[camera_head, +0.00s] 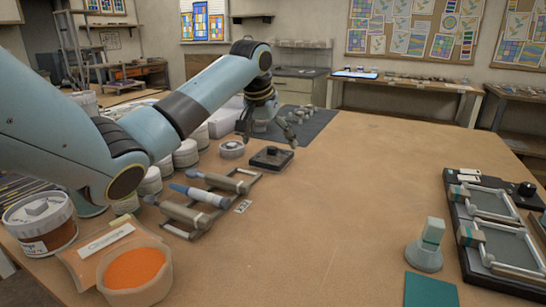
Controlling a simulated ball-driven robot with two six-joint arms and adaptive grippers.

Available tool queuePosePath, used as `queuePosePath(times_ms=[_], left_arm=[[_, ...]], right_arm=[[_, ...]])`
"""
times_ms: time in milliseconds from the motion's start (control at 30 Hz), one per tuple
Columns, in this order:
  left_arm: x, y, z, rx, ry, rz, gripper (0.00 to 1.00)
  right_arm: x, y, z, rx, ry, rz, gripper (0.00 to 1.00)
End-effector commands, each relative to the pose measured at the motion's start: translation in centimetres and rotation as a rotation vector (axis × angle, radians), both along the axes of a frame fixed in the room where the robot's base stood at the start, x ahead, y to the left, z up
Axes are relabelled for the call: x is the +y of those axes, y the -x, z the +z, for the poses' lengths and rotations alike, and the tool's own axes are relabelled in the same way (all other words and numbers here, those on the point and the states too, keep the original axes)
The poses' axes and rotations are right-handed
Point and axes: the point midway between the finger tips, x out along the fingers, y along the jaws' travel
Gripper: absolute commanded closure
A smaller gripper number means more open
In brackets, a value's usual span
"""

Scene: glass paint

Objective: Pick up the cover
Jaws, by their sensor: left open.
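A dark, flat, square piece with a small knob on top (271,157) lies on the brown table; it looks like a cover, but I cannot be sure. A small round grey-white lidded container (231,149) stands just left of it and could also carry a cover. My left gripper (268,130) hangs just behind and above the dark piece, fingers pointing down. It is open and appears empty, with a visible gap above the dark piece. My right gripper is not in view.
Holders with a blue-tipped tool (200,195) lie in front. An orange powder bowl (135,270) and a labelled jar (40,222) stand at the left. Metal frames (502,245) and a grey-green stamp-like piece (427,247) are at the right. The table's middle is clear.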

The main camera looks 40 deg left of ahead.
Motion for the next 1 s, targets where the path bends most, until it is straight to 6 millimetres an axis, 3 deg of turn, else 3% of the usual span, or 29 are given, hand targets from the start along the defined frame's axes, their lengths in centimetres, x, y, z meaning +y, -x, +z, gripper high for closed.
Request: queuePosePath(times_ms=[233, 533, 933, 1000], left_arm=[[0.3, -1.5, -3.4, 0.002, 0.003, -0.001, 0.0], [0.4, -1.7, -3.7, 0.0, 0.001, -0.001, 0.01], [0.4, -1.7, -3.7, 0.001, 0.001, -0.001, 0.54], [0.4, -1.7, -3.7, 0.0, 0.001, -0.001, 0.55]], right_arm=[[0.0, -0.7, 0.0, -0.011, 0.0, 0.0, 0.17], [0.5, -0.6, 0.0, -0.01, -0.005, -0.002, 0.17], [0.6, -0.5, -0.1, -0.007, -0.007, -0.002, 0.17], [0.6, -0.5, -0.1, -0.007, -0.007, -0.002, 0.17]])
